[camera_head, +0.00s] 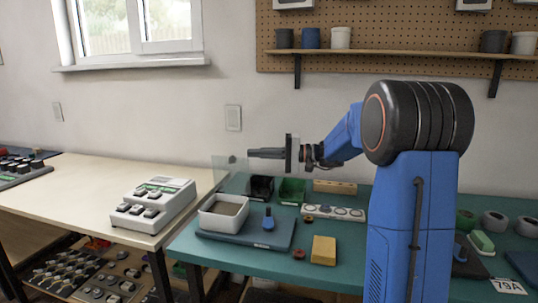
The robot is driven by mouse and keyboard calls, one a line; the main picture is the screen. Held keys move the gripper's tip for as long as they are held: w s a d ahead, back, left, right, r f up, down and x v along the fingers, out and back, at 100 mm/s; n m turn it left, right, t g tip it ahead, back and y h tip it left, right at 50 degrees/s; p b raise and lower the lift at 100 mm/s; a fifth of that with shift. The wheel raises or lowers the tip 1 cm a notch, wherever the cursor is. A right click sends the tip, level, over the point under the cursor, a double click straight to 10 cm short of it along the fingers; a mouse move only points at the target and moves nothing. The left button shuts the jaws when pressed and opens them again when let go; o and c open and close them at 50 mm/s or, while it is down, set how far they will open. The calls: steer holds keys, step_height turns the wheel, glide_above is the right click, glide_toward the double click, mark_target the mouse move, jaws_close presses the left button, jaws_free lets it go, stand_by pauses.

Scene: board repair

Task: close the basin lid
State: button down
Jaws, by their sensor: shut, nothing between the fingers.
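The basin (222,225) is an open white box with a grey-brown inside. It stands on a blue-grey mat at the left end of the green table. A clear pane, seemingly its lid (228,178), stands raised at the back of the basin, with a small dark spot near its top that may be a knob. My gripper (251,153) is shut and empty, pointing left in the air above the table. Its tip is at the upper right edge of the pane in this view. I cannot tell whether they touch.
Behind the basin are a black bin (261,187) and a green bin (292,191). A blue-handled tool (268,221) lies on the mat (250,236). A yellow block (323,250) and a white strip with round sockets (333,213) lie to the right. A device (153,205) stands left on the pale table.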

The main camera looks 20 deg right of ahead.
mark_target(236, 166)
steer(key=a, duration=0.1)
steer(key=s+a, duration=0.1)
steer(key=a, duration=0.1)
steer(key=s+a, duration=0.1)
steer(key=a, duration=0.1)
steer(key=shift+f, duration=0.15)
steer(key=shift+s, duration=0.1)
stand_by(0.3)
steer(key=s+a+n, duration=0.1)
steer(key=s+n, duration=0.1)
steer(key=s+a+n+h, duration=0.1)
steer(key=s+a+n, duration=0.2)
steer(key=s+n, duration=0.1)
steer(key=n, duration=0.1)
steer(key=shift+s+a, duration=0.2)
steer(key=shift+a, duration=0.15)
steer(key=s+a+f+n+t+h, duration=0.1)
steer(key=s+a+f+n, duration=0.3)
steer(key=s+f+n, duration=0.1)
steer(key=shift+s+f+n+h, duration=0.3)
steer(key=shift+s+f+n, duration=0.1)
steer(key=shift+f, duration=0.5)
